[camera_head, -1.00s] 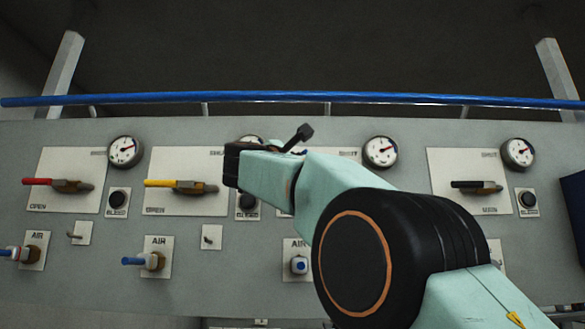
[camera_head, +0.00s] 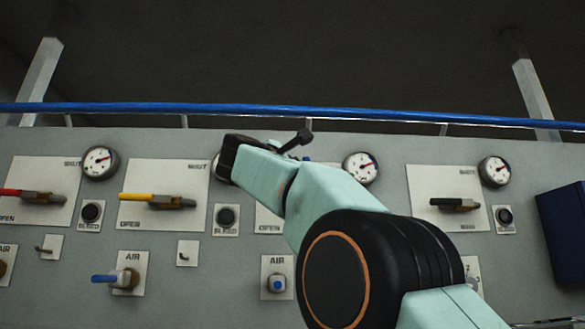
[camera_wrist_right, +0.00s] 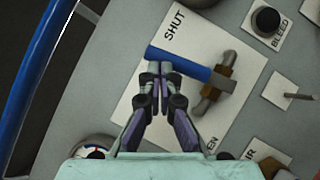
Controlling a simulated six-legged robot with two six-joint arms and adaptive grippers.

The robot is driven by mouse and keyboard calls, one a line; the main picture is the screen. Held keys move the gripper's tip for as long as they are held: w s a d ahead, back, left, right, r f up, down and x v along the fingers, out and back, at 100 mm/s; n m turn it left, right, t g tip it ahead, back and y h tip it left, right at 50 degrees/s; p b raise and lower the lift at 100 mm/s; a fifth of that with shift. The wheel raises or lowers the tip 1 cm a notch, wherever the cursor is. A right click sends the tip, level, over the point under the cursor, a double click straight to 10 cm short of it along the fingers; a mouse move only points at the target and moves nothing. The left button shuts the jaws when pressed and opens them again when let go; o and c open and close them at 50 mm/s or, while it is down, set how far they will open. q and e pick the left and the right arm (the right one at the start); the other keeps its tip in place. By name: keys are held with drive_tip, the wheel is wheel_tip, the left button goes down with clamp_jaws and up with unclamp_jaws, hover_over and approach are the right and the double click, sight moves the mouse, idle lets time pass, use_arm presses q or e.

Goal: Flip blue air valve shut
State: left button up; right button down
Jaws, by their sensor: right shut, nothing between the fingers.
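In the right wrist view a valve with a thick blue handle (camera_wrist_right: 190,66) and a brown body (camera_wrist_right: 217,82) sits on a white plate marked SHUT at its upper end. The handle lies crosswise on the plate. My right gripper (camera_wrist_right: 160,70) is shut and empty, its fingertips at the handle's free end; I cannot tell whether they touch. In the head view my right arm covers most of this plate, and the fingers are not clear. Lower down, a small blue-handled valve (camera_head: 105,278) marked AIR points left, and another AIR valve (camera_head: 277,284) points outward. My left gripper is not in view.
A red-handled valve (camera_head: 22,194), a yellow-handled valve (camera_head: 155,199) and a black-handled valve (camera_head: 452,204) sit on the same grey panel. Gauges and bleed knobs stand beside them. A blue rail (camera_head: 400,118) runs along the panel's top. A dark blue box (camera_head: 562,235) is at right.

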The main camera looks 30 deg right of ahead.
drive_tip(key=shift+s+d+r, duration=0.2)
drive_tip(key=shift+d, duration=0.2)
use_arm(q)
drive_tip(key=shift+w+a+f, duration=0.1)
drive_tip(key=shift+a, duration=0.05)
use_arm(e)
drive_tip(key=shift+a+f, duration=0.1)
idle(0.5)
